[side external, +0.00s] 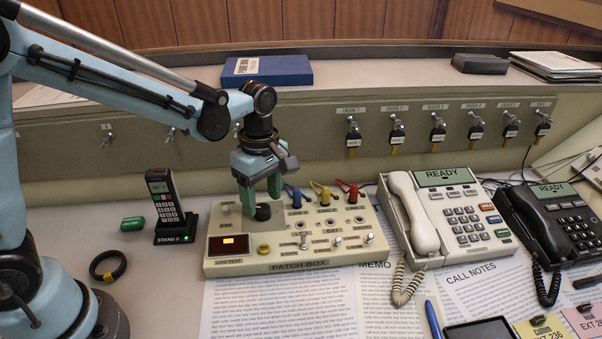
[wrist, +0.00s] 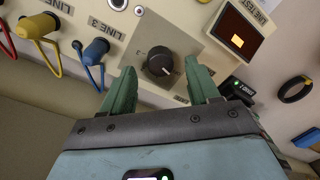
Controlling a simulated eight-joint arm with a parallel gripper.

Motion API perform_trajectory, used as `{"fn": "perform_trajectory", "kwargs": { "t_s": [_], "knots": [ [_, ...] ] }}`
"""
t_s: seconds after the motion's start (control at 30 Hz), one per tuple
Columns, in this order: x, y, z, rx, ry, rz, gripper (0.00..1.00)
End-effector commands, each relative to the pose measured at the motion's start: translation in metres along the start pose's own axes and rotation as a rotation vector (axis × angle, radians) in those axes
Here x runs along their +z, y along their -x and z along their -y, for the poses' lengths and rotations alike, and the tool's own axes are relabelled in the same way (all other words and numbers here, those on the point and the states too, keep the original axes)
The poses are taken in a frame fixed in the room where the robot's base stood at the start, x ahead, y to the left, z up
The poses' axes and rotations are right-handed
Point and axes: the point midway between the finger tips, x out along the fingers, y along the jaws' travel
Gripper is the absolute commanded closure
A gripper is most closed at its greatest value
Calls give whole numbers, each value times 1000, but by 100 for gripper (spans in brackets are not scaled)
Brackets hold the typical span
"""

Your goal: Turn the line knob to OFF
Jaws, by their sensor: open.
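The line knob (wrist: 158,66) is a round black knob on a grey plate of the cream patch box (side external: 350,254). In the wrist view its pale pointer mark faces the lower right of the picture. The small labels around it are partly hidden and too small to read. My gripper (wrist: 162,76) is open, with one green finger on each side of the knob and a gap showing in the wrist view. In the side view my gripper (side external: 260,194) points down over the knob (side external: 262,212). I cannot tell how far the fingertips reach down beside it.
The line test display (side external: 229,244) glows orange near the knob. Blue, yellow and red plugs (side external: 321,194) stand just right of my gripper. A cordless handset (side external: 168,203) stands at left, a white desk phone (side external: 450,210) at right. Papers (side external: 280,310) lie in front.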

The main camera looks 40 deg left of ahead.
Motion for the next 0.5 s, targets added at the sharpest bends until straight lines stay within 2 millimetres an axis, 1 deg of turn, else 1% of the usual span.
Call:
{"fn": "perform_trajectory", "kwargs": {
  "t_s": [0.03, 0.3, 0.5],
  "knots": [
    [0, 9, 0, 0, 0, 0, 40],
    [0, 56, 0, 0, 0, 0, 40],
    [0, 83, 0, 0, 1, 0, 40]
  ]
}}
